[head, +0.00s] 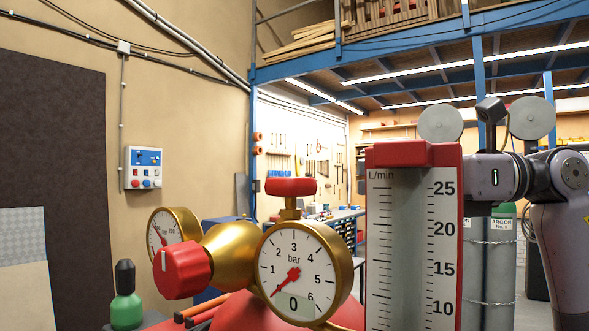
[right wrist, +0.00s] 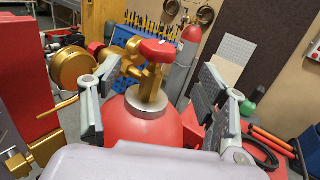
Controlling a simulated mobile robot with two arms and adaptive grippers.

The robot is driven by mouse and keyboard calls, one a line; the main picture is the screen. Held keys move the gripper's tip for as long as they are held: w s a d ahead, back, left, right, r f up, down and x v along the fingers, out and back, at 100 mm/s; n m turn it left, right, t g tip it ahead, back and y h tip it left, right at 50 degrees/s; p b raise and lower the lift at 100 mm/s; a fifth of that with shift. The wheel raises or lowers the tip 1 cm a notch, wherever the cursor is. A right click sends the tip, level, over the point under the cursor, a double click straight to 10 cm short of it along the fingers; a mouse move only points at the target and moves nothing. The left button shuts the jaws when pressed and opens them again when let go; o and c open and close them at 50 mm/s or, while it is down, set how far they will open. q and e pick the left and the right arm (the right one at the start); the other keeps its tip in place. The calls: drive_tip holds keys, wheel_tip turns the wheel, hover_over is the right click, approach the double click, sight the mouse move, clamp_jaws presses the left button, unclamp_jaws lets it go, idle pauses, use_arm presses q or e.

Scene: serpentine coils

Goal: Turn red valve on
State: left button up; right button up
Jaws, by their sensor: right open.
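The red valve handwheel (head: 290,186) shows in the head view above a round brass pressure gauge (head: 296,272), whose needle points near 0. In the right wrist view the red handwheel (right wrist: 158,50) sits on a brass stem on top of a red cylinder (right wrist: 150,125). My right gripper (right wrist: 158,70) is open, with one finger on each side of the brass stem in that view and nothing held. Whether it touches is unclear. In the head view its fingers are hidden behind the flow meter. My left gripper is not in view.
A red-framed flow meter (head: 415,160) stands close in front at right. A gold regulator with a red knob (head: 181,269) and a second gauge (head: 168,230) lies left of the handwheel. A control box (head: 143,168) is on the wall. Grey argon cylinders (head: 490,262) stand behind.

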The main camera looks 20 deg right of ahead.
sight(291, 193)
drive_tip(key=p+x, duration=0.2)
drive_tip(key=x, duration=0.8)
drive_tip(key=shift+r, duration=0.1)
drive_tip(key=shift+w+a+p, duration=0.15)
drive_tip(key=shift+a+p, duration=0.2)
drive_tip(key=shift+a, duration=0.2)
drive_tip(key=shift+d, duration=0.15)
drive_tip(key=shift+c, duration=0.8)
drive_tip(key=c, duration=0.5)
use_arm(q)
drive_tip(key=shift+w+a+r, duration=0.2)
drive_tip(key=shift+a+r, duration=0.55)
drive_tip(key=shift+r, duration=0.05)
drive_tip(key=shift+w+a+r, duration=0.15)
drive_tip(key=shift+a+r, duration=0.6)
use_arm(e)
drive_tip(key=c, duration=0.5)
